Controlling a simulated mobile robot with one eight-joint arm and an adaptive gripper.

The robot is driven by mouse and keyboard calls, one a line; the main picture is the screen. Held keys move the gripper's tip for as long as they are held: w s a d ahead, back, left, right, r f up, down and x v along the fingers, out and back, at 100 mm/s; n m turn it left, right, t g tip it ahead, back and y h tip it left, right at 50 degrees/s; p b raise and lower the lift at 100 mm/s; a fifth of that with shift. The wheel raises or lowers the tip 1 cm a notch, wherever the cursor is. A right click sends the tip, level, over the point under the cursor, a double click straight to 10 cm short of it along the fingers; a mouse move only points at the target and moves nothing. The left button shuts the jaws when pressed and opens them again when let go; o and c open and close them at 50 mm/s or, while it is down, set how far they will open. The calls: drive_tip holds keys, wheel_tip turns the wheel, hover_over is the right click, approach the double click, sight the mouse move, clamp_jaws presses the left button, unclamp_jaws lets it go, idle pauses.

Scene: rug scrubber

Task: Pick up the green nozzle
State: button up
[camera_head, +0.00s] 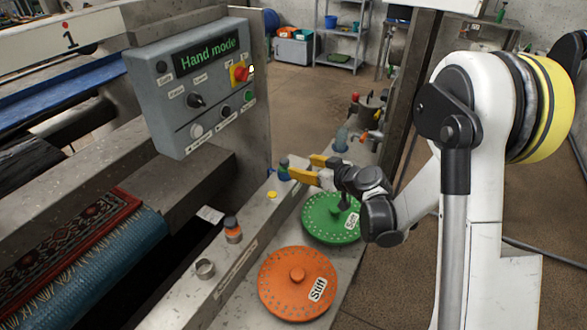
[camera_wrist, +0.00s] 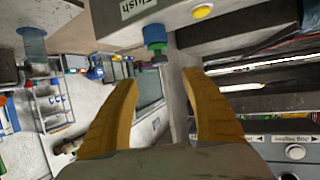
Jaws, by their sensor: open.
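A small upright nozzle with a green band, blue lower part and dark top (camera_head: 284,170) stands on the grey machine ledge, just left of my gripper. I take it for the green nozzle. In the wrist view, which looks upside down, it (camera_wrist: 155,36) hangs from the top, ahead of and roughly between my fingertips. My gripper (camera_head: 301,166) has yellow fingers spread apart, with nothing between them. The open fingers also show in the wrist view (camera_wrist: 161,79). A gap to the nozzle seems to remain, but its depth is hard to judge.
An orange nozzle (camera_head: 233,229), a small metal cup (camera_head: 205,268) and a yellow button (camera_head: 272,195) line the ledge. An orange "Stiff" disc (camera_head: 278,283) and a green disc (camera_head: 322,223) lie beside it. A control box reading "Hand mode" (camera_head: 172,97) rises behind. Fittings (camera_head: 368,106) stand farther back.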

sight(286, 162)
drive_tip(key=b+x, duration=0.3)
drive_tip(key=x, duration=0.7)
drive_tip(key=shift+w+a+f+b, duration=0.2)
drive_tip(key=shift+f+b, duration=0.15)
drive_tip(key=shift+b, duration=0.05)
drive_tip(key=shift+r, duration=0.1)
drive_tip(key=shift+c, duration=0.5)
clamp_jaws()
